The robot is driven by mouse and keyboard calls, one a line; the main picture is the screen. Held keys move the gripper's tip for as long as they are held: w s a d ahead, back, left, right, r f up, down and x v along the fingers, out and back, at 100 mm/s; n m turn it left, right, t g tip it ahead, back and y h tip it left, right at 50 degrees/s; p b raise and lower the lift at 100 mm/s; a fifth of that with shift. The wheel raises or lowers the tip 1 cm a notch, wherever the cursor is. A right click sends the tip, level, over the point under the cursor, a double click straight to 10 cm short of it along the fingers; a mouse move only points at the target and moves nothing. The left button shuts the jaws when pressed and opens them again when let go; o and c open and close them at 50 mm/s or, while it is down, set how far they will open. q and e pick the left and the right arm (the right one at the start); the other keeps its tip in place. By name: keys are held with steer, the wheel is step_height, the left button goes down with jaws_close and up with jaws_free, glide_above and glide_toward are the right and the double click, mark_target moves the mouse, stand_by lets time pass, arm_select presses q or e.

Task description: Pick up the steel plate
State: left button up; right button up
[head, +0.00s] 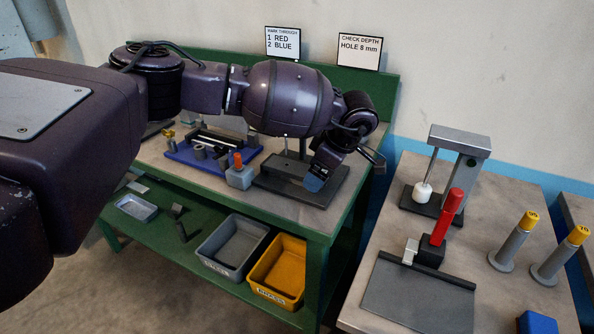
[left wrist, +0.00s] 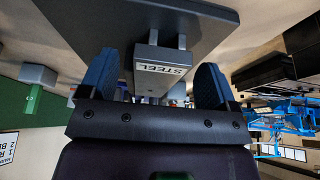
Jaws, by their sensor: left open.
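The steel plate (left wrist: 225,12) fills the top of the left wrist view as a broad dark grey slab. Two posts join it to a block with a white STEEL label (left wrist: 162,68). My left gripper (left wrist: 153,85) is open, with one blue finger on each side of the labelled block and gaps visible. In the head view my left gripper (head: 318,180) is low over a dark plate (head: 283,183) on the green bench, and my arm hides part of it. I cannot tell whether the fingers touch anything. My right gripper is not in view.
A grey block with an orange knob (head: 239,175) and a blue fixture (head: 190,155) stand left of the dark plate. Grey (head: 215,268) and yellow (head: 260,290) bins sit on the lower shelf. The right table holds a red-handled tool (head: 454,205) and a press (head: 465,143).

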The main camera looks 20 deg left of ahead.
arm_select(q)
steer(key=c, duration=1.5)
steer(key=shift+r, duration=0.15)
jaws_close()
